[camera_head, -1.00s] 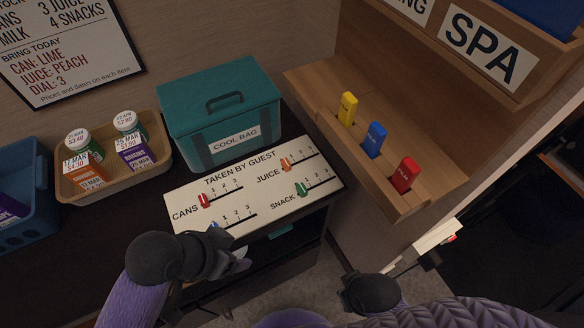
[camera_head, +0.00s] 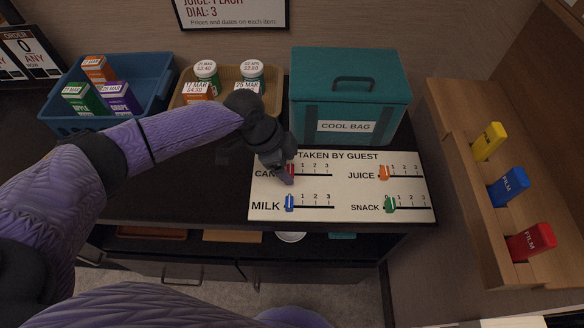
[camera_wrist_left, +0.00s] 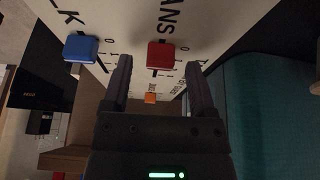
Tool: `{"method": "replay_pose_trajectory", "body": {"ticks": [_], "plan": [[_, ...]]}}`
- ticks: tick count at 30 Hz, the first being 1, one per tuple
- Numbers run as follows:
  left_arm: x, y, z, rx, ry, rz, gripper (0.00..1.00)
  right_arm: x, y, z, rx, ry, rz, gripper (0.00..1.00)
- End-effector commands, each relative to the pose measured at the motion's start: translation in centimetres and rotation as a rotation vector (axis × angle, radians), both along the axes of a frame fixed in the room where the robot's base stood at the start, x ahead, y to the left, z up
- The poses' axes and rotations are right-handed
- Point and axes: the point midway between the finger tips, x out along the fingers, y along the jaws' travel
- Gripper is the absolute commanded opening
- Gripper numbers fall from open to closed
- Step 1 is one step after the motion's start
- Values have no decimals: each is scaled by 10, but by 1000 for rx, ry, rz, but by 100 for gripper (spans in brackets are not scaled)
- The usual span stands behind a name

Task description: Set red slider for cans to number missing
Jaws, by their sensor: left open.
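The white TAKEN BY GUEST board (camera_head: 345,188) lies on the dark counter. Its red CANS slider (camera_head: 291,170) is at the left end of its track, beside the CANS label and partly hidden by my gripper. My left gripper (camera_head: 284,176) is over the CANS row, pointing down at the board. In the left wrist view my left gripper (camera_wrist_left: 159,72) is open, and the red slider (camera_wrist_left: 160,54) shows in the gap between its fingers, apart from both. My right gripper is not in view.
Blue MILK (camera_head: 290,202), orange JUICE (camera_head: 384,173) and green SNACK (camera_head: 390,203) sliders sit at their tracks' left ends. The teal cool bag (camera_head: 350,95) stands behind the board. A tan basket (camera_head: 270,98) and a blue crate (camera_head: 150,85) hold goods at left. A wooden shelf (camera_head: 455,160) stands right.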

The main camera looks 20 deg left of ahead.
Motion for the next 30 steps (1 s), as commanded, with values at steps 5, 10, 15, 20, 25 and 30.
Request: {"method": "replay_pose_trajectory", "body": {"ticks": [5,10,15,20,25,30], "plan": [[1,-4,-9,0,0,0,74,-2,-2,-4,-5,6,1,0],[1,-4,-8,0,-1,0,74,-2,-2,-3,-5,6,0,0],[1,-4,-8,0,0,0,38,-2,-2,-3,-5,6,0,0],[1,-4,-8,0,0,0,4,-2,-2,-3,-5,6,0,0],[1,-4,-8,0,0,0,0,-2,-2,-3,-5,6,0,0],[1,-4,-8,0,0,0,0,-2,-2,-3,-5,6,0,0]]}}
